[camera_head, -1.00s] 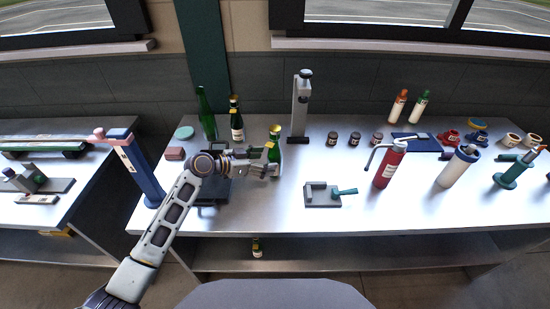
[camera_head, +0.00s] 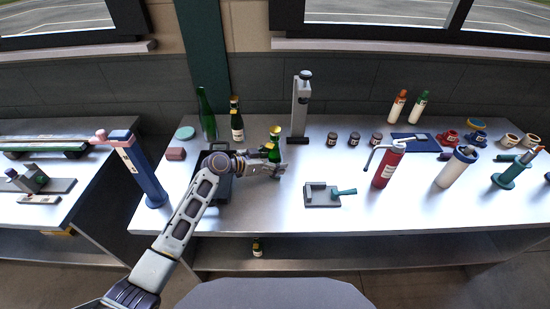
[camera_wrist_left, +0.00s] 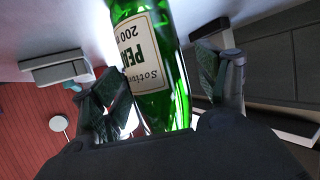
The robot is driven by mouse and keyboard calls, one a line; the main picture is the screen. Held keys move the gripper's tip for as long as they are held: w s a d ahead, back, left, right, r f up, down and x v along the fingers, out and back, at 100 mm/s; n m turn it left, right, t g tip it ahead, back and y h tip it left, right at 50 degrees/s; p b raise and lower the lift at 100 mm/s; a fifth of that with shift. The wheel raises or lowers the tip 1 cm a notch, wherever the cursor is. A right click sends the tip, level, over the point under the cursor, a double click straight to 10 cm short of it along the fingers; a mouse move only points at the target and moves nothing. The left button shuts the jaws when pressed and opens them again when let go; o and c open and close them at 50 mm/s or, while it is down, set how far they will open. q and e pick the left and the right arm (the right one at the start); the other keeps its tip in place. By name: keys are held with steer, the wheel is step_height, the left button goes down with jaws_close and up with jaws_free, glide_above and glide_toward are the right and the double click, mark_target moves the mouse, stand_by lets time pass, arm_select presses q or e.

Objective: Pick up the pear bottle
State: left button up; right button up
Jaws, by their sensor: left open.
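The pear bottle (camera_head: 274,146) is green glass with a gold top and stands upright on the metal bench. In the left wrist view the bottle (camera_wrist_left: 155,62) appears upside down, and its white label reads "PEA" with the rest cut off. My left gripper (camera_head: 277,169) is at the bottle's lower part. In the wrist view the open fingers of the left gripper (camera_wrist_left: 168,90) lie on either side of the bottle. I cannot tell whether either finger touches the glass. My right gripper does not show.
A tall green bottle (camera_head: 207,115) and a dark labelled bottle (camera_head: 236,122) stand behind my forearm. A grey upright device (camera_head: 301,105) stands behind the pear bottle. A small grey fixture with a green handle (camera_head: 322,195) lies to the right. The bench front centre is clear.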

mark_target(275, 139)
arm_select(q)
steer(key=shift+w+d, duration=0.1)
steer(key=shift+d, duration=0.05)
steer(key=shift+c, duration=1.5)
steer(key=c, duration=1.3)
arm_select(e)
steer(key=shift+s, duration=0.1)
arm_select(q)
steer(key=shift+r, duration=0.2)
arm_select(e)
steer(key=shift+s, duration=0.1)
arm_select(q)
steer(key=shift+r, duration=0.55)
step_height(275, 139, up, 7)
steer(key=shift+f, duration=0.15)
steer(key=shift+r+b, duration=0.3)
steer(key=shift+r, duration=0.65)
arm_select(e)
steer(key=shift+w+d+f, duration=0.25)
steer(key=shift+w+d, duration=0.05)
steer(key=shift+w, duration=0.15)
